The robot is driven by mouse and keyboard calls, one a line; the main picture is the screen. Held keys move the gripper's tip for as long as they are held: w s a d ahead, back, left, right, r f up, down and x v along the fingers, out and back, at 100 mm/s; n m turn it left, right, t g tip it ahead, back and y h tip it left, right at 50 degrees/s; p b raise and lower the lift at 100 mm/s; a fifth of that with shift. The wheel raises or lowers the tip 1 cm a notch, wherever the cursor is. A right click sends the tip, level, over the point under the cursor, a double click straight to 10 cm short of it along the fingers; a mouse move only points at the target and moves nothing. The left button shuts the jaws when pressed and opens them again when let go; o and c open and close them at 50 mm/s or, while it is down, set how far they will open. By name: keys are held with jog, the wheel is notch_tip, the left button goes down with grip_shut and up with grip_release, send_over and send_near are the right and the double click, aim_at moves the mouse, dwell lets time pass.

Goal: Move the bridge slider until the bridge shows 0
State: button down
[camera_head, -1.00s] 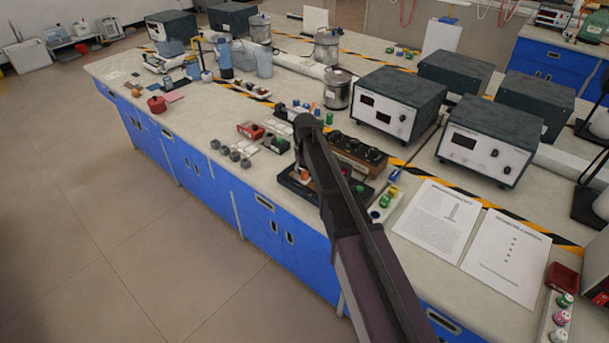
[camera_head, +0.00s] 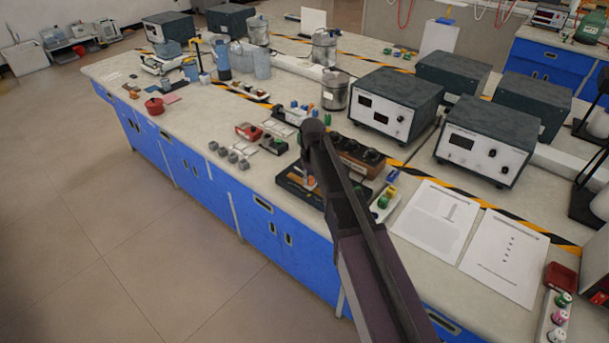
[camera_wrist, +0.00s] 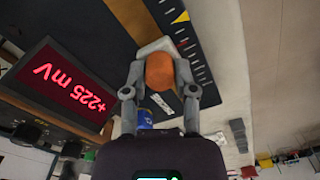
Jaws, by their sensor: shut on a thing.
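The bridge slider has an orange knob (camera_wrist: 160,70) on a pale block (camera_wrist: 155,47), on a dark board (camera_wrist: 186,20) with white tick marks along its edge. My gripper (camera_wrist: 160,76) is shut on the orange knob, one finger on each side. A yellow triangle (camera_wrist: 180,17) lies beside the ticks. A red-lit display (camera_wrist: 68,85) reads +225 mV, seen turned around. In the head view the knob (camera_head: 311,183) shows on the dark board (camera_head: 289,184) near the bench's front edge. My arm hides part of the board, and the fingers are hard to see there.
A brown box with black knobs (camera_head: 361,158) stands just behind the board. Green and yellow posts (camera_head: 386,198) on a pale strip are to its right, near two paper sheets (camera_head: 437,216). Several small grey blocks (camera_head: 232,156) lie to the left.

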jog(key=shift+s, duration=0.1)
jog(key=shift+c, duration=2)
grip_release()
